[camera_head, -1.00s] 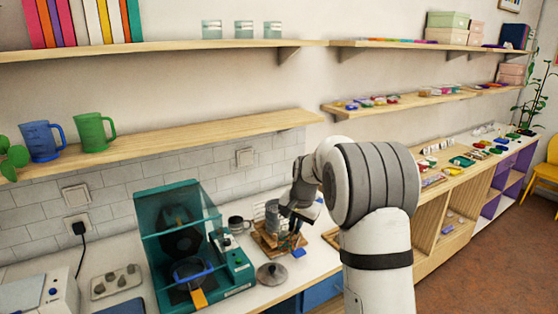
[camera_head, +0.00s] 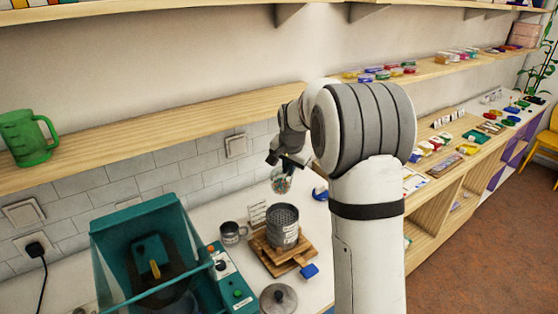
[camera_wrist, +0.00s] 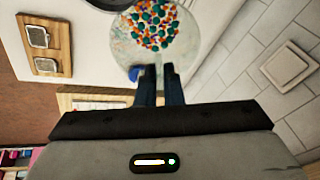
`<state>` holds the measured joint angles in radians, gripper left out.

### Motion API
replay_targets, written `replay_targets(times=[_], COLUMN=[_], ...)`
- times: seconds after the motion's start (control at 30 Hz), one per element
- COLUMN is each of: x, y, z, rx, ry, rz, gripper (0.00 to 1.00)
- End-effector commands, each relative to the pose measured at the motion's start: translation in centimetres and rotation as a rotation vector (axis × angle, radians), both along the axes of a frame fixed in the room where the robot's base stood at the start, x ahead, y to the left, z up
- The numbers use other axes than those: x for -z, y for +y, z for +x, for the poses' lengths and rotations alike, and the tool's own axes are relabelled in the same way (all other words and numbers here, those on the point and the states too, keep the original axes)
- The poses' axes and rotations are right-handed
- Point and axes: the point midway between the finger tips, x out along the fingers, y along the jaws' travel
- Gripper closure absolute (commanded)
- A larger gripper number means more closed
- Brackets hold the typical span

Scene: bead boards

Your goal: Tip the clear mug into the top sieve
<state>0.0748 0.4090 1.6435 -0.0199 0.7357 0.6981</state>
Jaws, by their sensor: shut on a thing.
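The clear mug (camera_head: 281,184) hangs in my gripper (camera_head: 285,164), just above and behind the sieve stack in the head view. In the wrist view the mug (camera_wrist: 128,45) holds many coloured beads, and my gripper (camera_wrist: 160,70) is shut at its near edge, where a bit of blue shows. The grip itself is partly hidden. The top sieve (camera_head: 283,211), a grey perforated cylinder, crowns the stack on a wooden board (camera_head: 268,258). The mug is apart from the sieve and looks roughly upright.
A small grey cup (camera_head: 232,233) stands left of the stack. A grey lid (camera_head: 278,299) lies in front. A teal machine (camera_head: 140,240) fills the left. A blue piece (camera_head: 309,271) sits by the board. A wooden shelf (camera_head: 150,145) runs above the counter.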

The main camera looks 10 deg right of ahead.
Motion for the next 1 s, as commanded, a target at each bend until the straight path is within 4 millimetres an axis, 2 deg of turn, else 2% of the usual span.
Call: replay_targets(times=[0.37,1.0], x=[0.6,1.5], y=[1.0,1.2], z=[0.0,-0.1], rx=[-0.018,-0.022], ry=[-0.036,-0.117], rz=[-0.002,-0.006], gripper=[1.00,1.00])
